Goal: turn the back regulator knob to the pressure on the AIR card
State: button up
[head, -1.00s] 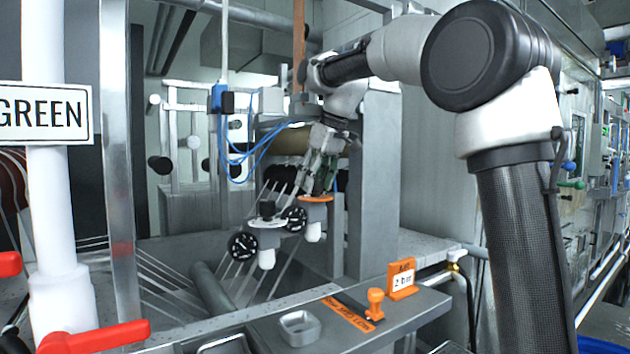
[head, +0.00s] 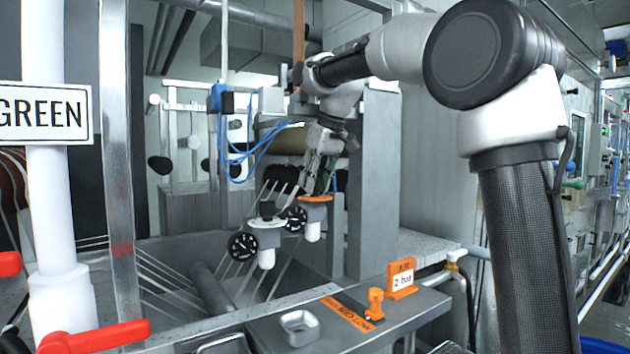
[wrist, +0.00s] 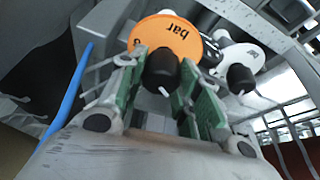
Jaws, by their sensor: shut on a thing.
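The back regulator has an orange dial plate (head: 314,198) and a small round gauge (head: 296,219). In the wrist view its orange plate (wrist: 165,36) shows the word "bar", and its black knob (wrist: 160,68) has a white pointer mark on the near side. My gripper (head: 320,182) is over this regulator, shut on the black knob between its green-lined fingers. The fingers hide part of the plate, so I cannot read the pointer's setting. The orange AIR card (head: 402,279) stands on the front ledge and reads "2 bar".
The front regulator with a white plate (head: 266,222) and black gauge (head: 242,246) stands close beside, left in the head view. Its black knob (wrist: 240,78) is near my fingers. A grey post (head: 373,190) rises on the right. Blue tubing (head: 238,150) hangs at left.

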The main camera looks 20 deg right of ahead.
jog(key=shift+m+t+h, duration=0.3)
jog(key=shift+m+h, duration=0.4)
jog(key=shift+m, duration=1.4)
jog(key=o, duration=1)
jog(key=v, duration=1.2)
